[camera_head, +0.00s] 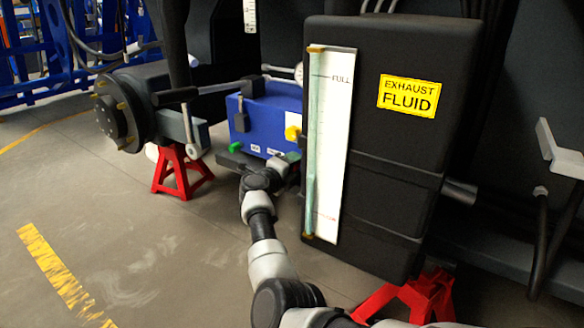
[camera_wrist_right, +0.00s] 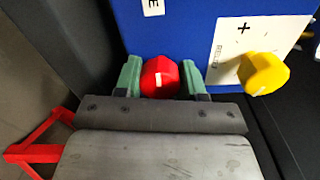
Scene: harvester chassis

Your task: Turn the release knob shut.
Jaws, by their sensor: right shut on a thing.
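A red knob (camera_wrist_right: 160,77) with a pale mark sits on the front of a blue pump box (camera_head: 272,115), between the green fingers of my right gripper (camera_wrist_right: 160,80). The fingers close on its sides. In the head view the right gripper (camera_head: 289,163) is low at the box's front, and it hides the red knob. A yellow knob (camera_wrist_right: 263,73) is just right of the gripper, beside a white label (camera_wrist_right: 238,45) with a plus sign and partly readable lettering. The yellow knob also shows in the head view (camera_head: 292,133). My left gripper is out of view.
A black tank (camera_head: 400,120) with a fluid gauge (camera_head: 330,140) stands close right of the gripper. A wheel hub (camera_head: 120,112) and a red stand (camera_head: 180,172) are at left. A green part (camera_head: 235,147) is left of the gripper. Floor at left is clear.

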